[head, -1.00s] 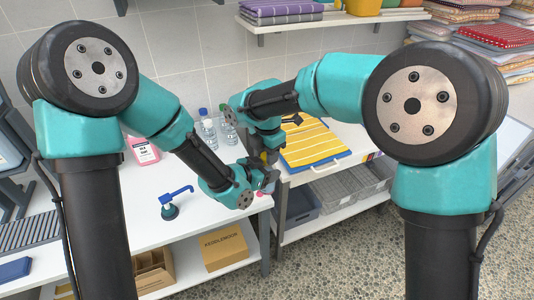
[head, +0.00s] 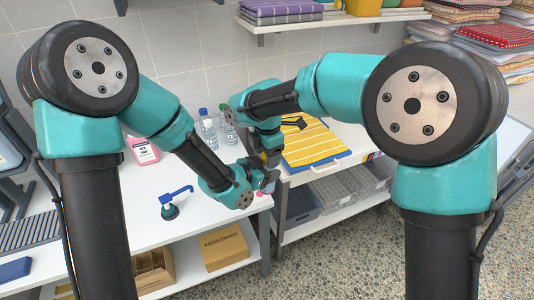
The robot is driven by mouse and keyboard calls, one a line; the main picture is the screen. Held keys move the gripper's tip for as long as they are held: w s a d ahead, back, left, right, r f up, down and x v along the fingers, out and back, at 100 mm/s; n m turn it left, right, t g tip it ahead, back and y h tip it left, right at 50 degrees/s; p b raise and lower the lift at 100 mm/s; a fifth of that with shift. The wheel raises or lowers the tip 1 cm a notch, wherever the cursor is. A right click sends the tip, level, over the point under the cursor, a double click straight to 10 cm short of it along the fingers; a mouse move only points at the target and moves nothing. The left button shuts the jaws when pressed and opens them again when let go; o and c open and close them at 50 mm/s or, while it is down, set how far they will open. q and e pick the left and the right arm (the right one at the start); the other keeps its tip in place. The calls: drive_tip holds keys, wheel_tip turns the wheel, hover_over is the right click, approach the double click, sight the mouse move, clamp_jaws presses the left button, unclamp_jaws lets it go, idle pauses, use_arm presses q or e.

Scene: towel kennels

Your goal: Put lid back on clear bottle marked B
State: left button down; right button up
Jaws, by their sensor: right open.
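Clear bottles (head: 208,132) stand on the white table behind my left forearm, at least one with a blue cap (head: 203,111). Another clear bottle (head: 230,132) is beside it, partly covered by my right arm. I cannot read a letter B on any of them. My left gripper (head: 268,184) is low near the table's right edge; its fingers and anything between them are too small and hidden to tell. I cannot make out a loose lid.
The yellow striped towel (head: 316,148) lies on a second table to the right. A cardboard box (head: 225,249) is on the shelf below.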

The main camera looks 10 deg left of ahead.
drive_tip(key=shift+r, duration=2.25)
drive_tip(key=shift+c, duration=0.4)
drive_tip(key=shift+r+n, duration=1.6)
drive_tip(key=shift+r, duration=0.15)
drive_tip(key=shift+f, duration=4)
